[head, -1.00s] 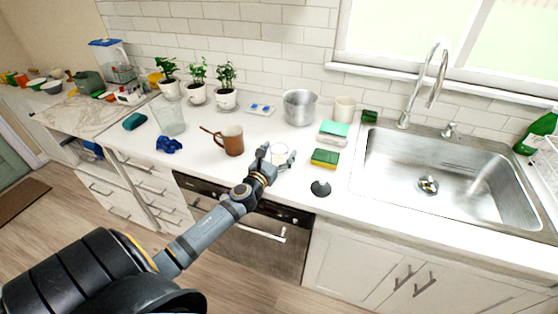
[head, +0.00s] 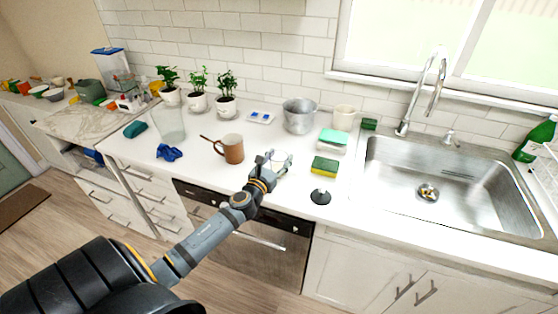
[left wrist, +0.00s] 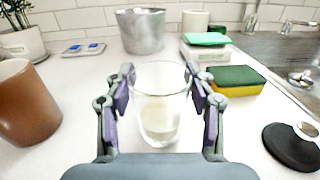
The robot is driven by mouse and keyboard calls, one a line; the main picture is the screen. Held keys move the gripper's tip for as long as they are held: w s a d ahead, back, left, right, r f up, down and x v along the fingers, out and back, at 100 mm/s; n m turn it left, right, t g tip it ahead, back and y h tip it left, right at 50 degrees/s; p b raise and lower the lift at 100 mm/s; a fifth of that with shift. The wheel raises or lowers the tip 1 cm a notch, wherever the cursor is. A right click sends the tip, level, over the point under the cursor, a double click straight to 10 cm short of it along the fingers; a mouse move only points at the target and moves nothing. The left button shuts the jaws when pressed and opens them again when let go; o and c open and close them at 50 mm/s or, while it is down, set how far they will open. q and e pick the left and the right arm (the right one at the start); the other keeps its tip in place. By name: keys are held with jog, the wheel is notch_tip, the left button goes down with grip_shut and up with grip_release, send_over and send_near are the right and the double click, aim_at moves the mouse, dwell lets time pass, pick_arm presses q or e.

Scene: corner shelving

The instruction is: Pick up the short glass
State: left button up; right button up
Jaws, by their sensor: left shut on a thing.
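The short glass (left wrist: 158,110) is clear and upright between the two fingers of my left gripper (left wrist: 158,95) in the left wrist view. The finger pads touch its sides, and the gripper is shut on it. In the head view the left gripper (head: 275,165) is at the counter's front part, with the glass (head: 282,163) partly hidden by the fingers. I cannot tell whether the glass base is on the counter or just above it. My right gripper is not in view.
A brown mug (head: 231,149) stands left of the glass. A green-yellow sponge (head: 324,166) and a black stopper (head: 320,197) lie right of it. A metal pot (head: 299,116) stands behind. A tall glass (head: 170,123) stands further left; the sink (head: 440,180) is right.

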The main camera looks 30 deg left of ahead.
pick_arm(q)
jog(key=shift+r, duration=0.65)
notch_tip(320, 180, up, 2)
jog(key=shift+d+p, duration=0.15)
jog(key=shift+p, duration=0.75)
jog(key=s+d+r, duration=0.9)
jog(key=s, duration=0.1)
jog(key=shift+d, duration=0.25)
jog(key=shift+r, duration=0.1)
